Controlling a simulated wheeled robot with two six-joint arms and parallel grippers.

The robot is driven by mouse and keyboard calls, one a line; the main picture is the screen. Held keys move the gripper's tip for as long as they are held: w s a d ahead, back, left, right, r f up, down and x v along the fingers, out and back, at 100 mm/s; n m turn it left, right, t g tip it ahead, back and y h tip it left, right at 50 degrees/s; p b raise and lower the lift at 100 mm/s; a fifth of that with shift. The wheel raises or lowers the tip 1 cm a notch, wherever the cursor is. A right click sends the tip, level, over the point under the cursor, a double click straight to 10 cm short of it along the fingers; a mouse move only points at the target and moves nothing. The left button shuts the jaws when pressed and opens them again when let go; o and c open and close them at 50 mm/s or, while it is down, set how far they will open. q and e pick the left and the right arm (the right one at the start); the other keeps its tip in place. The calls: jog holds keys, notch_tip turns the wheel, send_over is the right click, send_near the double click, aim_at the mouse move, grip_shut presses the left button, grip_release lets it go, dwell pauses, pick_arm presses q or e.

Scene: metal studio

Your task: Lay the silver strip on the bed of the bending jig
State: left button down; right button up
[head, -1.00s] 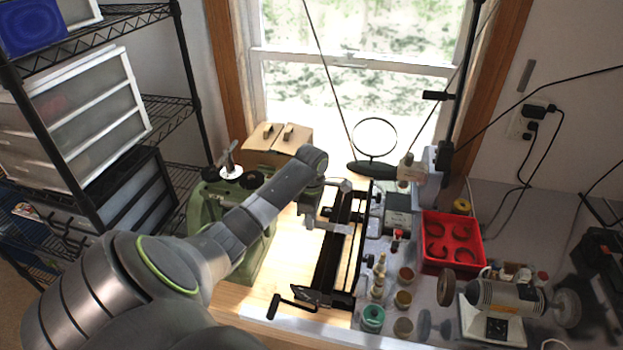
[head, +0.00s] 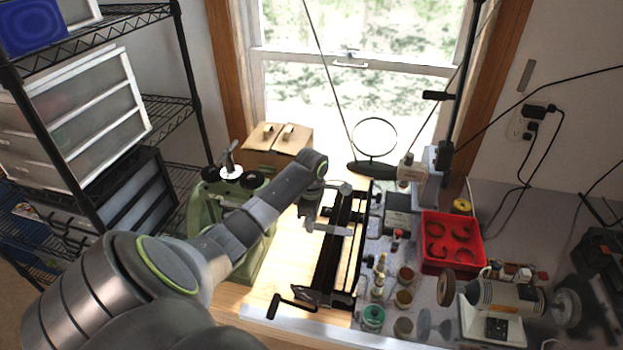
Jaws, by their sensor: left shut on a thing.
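The bending jig (head: 328,262) is a long black frame with a crank at its near end. It stands on the bench in front of the window. My left gripper (head: 335,229) hangs over the middle of the jig, with its fingers pointing right across the black bed. It is shut on a thin silver-grey piece, probably the silver strip. The strip's outline is hard to tell from the grey fingers, and I cannot tell whether it touches the bed. My right gripper is not in view.
A green machine (head: 250,235) stands close left of the jig, with a cardboard box (head: 275,150) behind it. Right of the jig are small jars (head: 405,298), a red tray (head: 450,262) and a bench grinder (head: 505,298). A round magnifier (head: 374,119) rises behind.

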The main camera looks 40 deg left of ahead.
pick_arm(q)
jog(key=shift+f, duration=0.2)
jog(key=c, duration=1.1)
grip_release()
jog(key=shift+o, duration=0.2)
